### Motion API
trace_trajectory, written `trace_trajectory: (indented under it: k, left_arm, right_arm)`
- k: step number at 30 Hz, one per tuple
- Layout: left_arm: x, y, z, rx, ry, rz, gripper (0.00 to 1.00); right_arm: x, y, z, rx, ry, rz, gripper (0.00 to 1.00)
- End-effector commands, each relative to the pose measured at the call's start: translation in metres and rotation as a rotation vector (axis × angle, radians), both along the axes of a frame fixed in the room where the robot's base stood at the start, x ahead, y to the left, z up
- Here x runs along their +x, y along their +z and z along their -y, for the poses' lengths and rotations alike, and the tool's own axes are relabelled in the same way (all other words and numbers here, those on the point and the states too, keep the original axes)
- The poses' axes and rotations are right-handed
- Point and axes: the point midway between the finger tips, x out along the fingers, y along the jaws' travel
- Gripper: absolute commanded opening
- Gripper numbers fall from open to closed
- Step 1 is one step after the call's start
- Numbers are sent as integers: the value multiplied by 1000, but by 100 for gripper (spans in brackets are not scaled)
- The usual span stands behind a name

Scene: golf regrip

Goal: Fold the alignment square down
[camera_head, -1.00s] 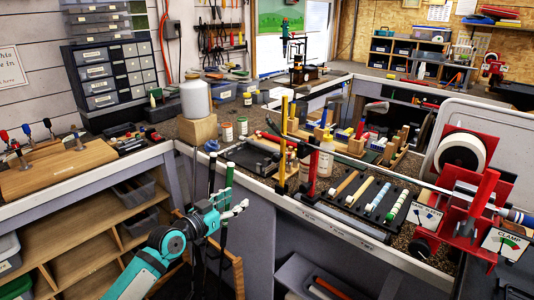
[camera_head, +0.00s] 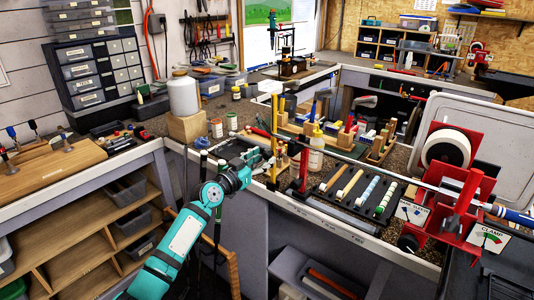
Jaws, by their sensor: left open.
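The yellow piece may be the alignment square; I cannot tell for sure. It stands upright, its lower part close behind my left gripper. My left gripper (camera_head: 256,158) is open at the bench's front edge, just left of the yellow piece. I cannot tell whether they touch. My right gripper is not in view.
A black rack with several grips (camera_head: 357,192) lies right of the red post. A white bottle (camera_head: 183,95) on a wooden block and small jars (camera_head: 232,121) stand behind my left gripper. Dark upright clubs (camera_head: 203,170) stand near my left arm.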

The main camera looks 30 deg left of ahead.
Motion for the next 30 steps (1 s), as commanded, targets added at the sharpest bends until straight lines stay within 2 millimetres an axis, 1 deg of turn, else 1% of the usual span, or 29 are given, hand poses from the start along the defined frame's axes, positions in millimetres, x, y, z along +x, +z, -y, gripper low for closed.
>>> trace_trajectory:
  k: [1, 3, 6, 10, 17, 20, 28, 30]
  left_arm:
    - [9, 2, 0, -3, 1, 2, 48]
    - [17, 1, 1, -2, 1, 1, 48]
    - [25, 0, 1, -2, 1, 1, 48]
    - [30, -1, 2, 1, 0, -1, 48]
    - [30, -1, 2, 1, 0, -1, 48]
    - [30, -1, 2, 1, 0, -1, 36]
    - [30, -1, 2, 1, 0, -1, 0]
    - [29, -1, 2, 1, 0, -1, 0]
  right_arm:
    - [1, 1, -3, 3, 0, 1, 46]
    - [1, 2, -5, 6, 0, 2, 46]
    - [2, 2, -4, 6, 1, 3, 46]
    - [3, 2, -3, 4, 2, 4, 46]
    - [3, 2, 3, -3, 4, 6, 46]
    - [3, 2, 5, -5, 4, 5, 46]
    - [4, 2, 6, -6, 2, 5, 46]
    - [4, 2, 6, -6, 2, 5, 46]
